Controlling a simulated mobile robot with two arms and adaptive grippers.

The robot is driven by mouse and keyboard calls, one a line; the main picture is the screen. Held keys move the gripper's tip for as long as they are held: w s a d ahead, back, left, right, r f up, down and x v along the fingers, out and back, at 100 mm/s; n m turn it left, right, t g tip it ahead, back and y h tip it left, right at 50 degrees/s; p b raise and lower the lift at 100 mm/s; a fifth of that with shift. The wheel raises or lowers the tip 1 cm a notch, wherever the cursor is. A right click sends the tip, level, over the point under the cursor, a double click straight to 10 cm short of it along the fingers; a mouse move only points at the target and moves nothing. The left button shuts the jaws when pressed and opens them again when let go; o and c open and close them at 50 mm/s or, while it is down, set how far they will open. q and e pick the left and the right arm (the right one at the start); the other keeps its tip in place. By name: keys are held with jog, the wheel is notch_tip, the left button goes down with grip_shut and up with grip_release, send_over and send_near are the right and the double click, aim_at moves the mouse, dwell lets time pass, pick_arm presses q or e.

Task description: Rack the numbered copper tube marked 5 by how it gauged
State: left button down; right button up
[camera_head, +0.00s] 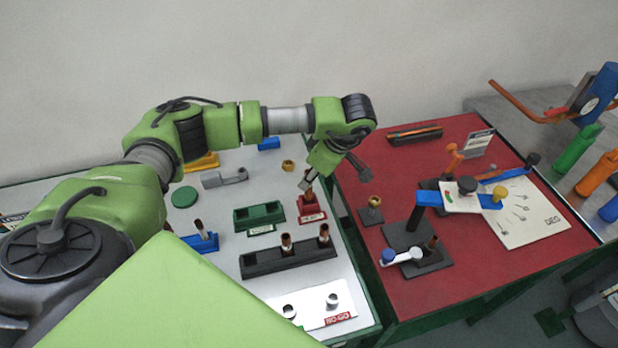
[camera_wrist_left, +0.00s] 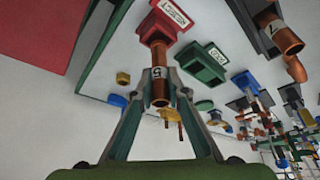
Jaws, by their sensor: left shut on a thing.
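My left gripper (camera_head: 307,184) is shut on the copper tube marked 5 (camera_wrist_left: 158,78), whose number shows in the left wrist view. The tube (camera_head: 309,196) is upright at the red rack (camera_head: 312,211). That rack also shows in the left wrist view (camera_wrist_left: 151,24), with a label reading REJECT. The tube's lower end meets the rack's top; how deep it sits cannot be told. A green rack (camera_head: 259,216) with a white label stands just left of the red one and has no tube in it. My right gripper is not in view.
A long black rack (camera_head: 262,263) holds two copper tubes (camera_head: 286,243) nearer me. A blue rack (camera_head: 203,243) holds another tube. A white board (camera_head: 312,318) lies at the front. The red table (camera_head: 460,262) on the right carries gauging devices and a dial sheet (camera_head: 540,222).

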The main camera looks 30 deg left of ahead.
aim_at(309, 195)
pick_arm(q)
jog(key=shift+f, duration=0.15)
jog(key=shift+f+b, duration=1.65)
jog(key=shift+f, duration=0.25)
jog(key=shift+f, duration=0.1)
jog(key=c, duration=1.9)
grip_release()
